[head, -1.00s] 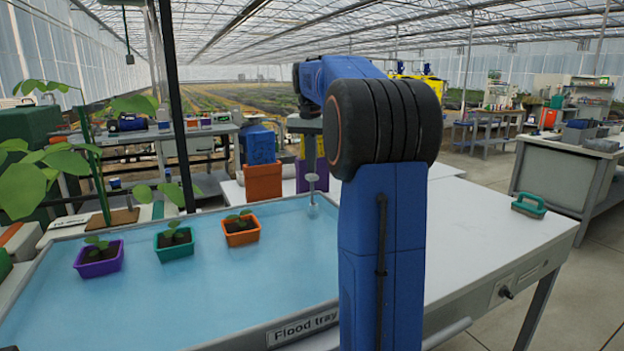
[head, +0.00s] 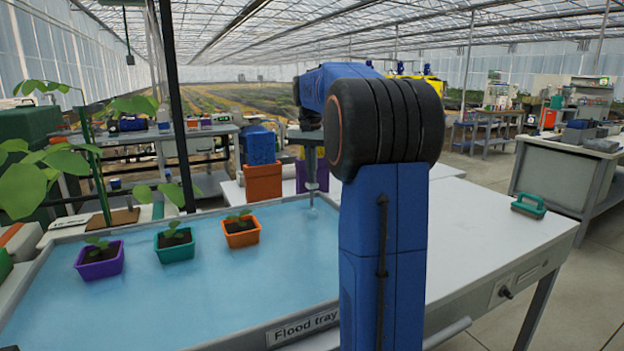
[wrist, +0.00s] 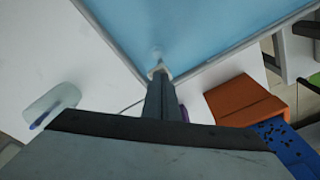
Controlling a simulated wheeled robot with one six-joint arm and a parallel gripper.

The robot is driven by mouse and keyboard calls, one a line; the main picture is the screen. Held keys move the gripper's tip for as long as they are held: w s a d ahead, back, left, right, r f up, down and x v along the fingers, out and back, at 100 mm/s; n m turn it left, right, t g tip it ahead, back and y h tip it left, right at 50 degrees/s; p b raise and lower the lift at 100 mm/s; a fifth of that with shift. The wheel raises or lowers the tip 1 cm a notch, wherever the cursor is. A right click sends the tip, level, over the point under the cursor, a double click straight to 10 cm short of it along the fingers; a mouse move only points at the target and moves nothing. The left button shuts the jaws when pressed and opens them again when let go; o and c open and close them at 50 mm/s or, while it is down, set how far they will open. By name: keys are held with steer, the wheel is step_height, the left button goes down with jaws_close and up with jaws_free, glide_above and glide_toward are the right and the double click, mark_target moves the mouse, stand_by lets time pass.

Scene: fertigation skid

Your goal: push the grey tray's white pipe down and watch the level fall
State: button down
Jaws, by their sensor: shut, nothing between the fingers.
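The grey flood tray (head: 288,327) holds blue water across its bed; its corner shows in the wrist view (wrist: 112,40). The white pipe (head: 312,198) stands upright in the tray near its back right corner. Its white top (wrist: 158,70) shows in the wrist view at my fingertips. My gripper (head: 311,184) is shut and empty and points down onto the pipe's top, seemingly touching it. My arm hides part of the tray's right side in the head view.
Purple (head: 100,262), teal (head: 175,246) and orange (head: 241,232) seedling pots stand in the tray. An orange box (head: 263,182) stands behind it.

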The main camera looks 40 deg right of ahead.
steer(key=shift+s+f, duration=0.1)
steer(key=shift+f, duration=0.9)
steer(key=shift+a, duration=0.1)
steer(key=shift+s+a+r, duration=0.25)
steer(key=shift+s+a, duration=0.2)
steer(key=shift+a, duration=0.2)
steer(key=shift+s+a+r, duration=0.2)
steer(key=shift+s+a, duration=0.2)
steer(key=shift+a, duration=0.25)
steer(key=shift+r, duration=0.1)
step_height(320, 180, up, 18)
steer(key=s+a, duration=0.1)
steer(key=shift+a, duration=0.2)
